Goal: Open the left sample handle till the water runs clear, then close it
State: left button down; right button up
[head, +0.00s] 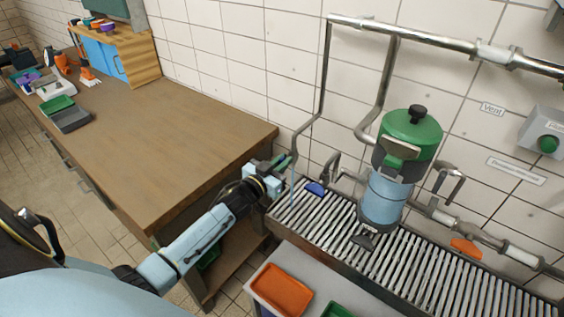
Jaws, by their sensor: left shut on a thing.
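My left gripper (279,169) reaches in from the left. It is shut on the left sample handle, at the lower end of the left sample pipe (300,133). The handle is small and mostly hidden by the fingers, so its exact angle is hard to tell. A thin pale bluish line (291,188), which looks like running water, drops from the pipe end towards the slatted metal grate (432,268). It shows no clear brown tint, but it is too small to judge well. My right gripper is not in view.
A green-topped vessel with a blue body (384,196) stands over the grate. A blue lever (315,188) and an orange lever (466,247) are nearby. A wooden bench (150,120) lies left. An orange tray (282,289) sits in front.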

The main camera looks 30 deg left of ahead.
pick_arm(q)
jog(key=shift+s+d+f+m+b, duration=0.2)
jog(key=shift+m+b, duration=0.45)
jog(key=shift+m, duration=2.25)
jog(key=shift+w+d+f+m+b, duration=0.25)
jog(key=shift+m+b, duration=0.45)
jog(key=shift+m, duration=2.2)
jog(key=shift+s+d+f+m+b, duration=0.25)
jog(key=shift+m+b, duration=0.4)
jog(key=shift+m, duration=2.25)
jog(key=shift+w+f+m, duration=0.1)
jog(key=shift+m, duration=0.2)
jog(key=c, duration=1.5)
grip_release()
jog(key=s+a, duration=0.1)
jog(key=s, duration=1.2)
jog(key=shift+s, duration=0.15)
